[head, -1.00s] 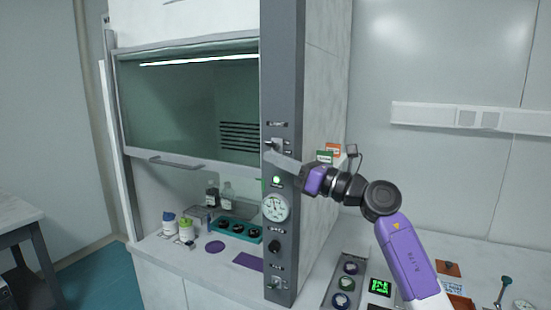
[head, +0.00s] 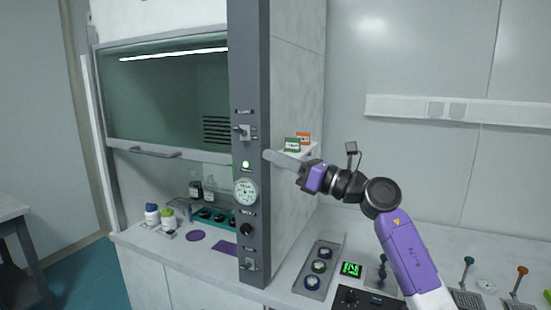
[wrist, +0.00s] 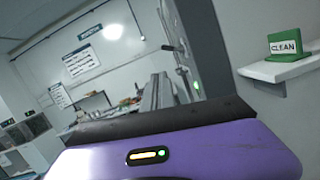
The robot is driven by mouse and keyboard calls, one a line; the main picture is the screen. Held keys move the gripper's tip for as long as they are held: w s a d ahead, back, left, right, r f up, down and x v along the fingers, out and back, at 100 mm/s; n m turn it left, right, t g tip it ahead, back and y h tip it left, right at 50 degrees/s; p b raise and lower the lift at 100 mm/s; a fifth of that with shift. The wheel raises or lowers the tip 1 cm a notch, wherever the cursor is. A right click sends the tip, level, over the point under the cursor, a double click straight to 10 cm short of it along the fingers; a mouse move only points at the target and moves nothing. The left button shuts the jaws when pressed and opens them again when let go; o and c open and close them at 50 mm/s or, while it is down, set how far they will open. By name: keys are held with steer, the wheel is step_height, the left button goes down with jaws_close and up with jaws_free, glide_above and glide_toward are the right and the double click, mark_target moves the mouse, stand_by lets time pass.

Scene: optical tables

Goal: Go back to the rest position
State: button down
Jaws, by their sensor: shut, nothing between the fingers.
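My gripper (head: 272,156) is at the end of my purple and black arm in the head view, pointing left. It is shut and empty. Its tip stands in front of the fume hood's grey control column (head: 250,130), just below and right of the upper switch (head: 243,132); a gap shows between the tip and the switch. In the wrist view the purple gripper body fills the bottom and the grey fingers (wrist: 158,92) stick out beyond it. The column (wrist: 196,45) with a green light rises to their right.
The hood's glass sash (head: 165,95) is partly raised over bottles and a teal rack (head: 217,219). A small shelf with a green sign (head: 291,144) is close behind my gripper; the sign also shows in the wrist view (wrist: 284,45).

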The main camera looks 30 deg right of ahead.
stand_by(0.3)
steer(key=s+r+m+t+y, duration=0.2)
steer(key=s+r+m, duration=0.2)
steer(key=r, duration=0.2)
steer(key=s+a+f+m+t+h, duration=0.1)
steer(key=s+f+m+t+h, duration=0.1)
steer(key=s+f+m+t, duration=0.5)
steer(key=s+a+f+m+g+h, duration=0.2)
steer(key=s+f+m+h, duration=0.75)
steer(key=m, duration=0.45)
steer(key=s+a+f+m+g+h, duration=0.25)
steer(key=s+f+m+h, duration=0.45)
steer(key=s+f+m, duration=0.6)
steer(key=s+a+f+m+g+y, duration=0.1)
steer(key=s+a+f+g, duration=0.1)
steer(key=s, duration=0.4)
steer(key=s+a+f+m+g+y, duration=0.1)
steer(key=s+a+f+g+y, duration=0.1)
steer(key=s+f, duration=0.3)
steer(key=s+a+f+m+g+y, duration=0.1)
steer(key=s+a+f+g, duration=0.1)
steer(key=s, duration=0.7)
steer(key=shift+f+g, duration=0.35)
steer(key=shift+f, duration=0.55)
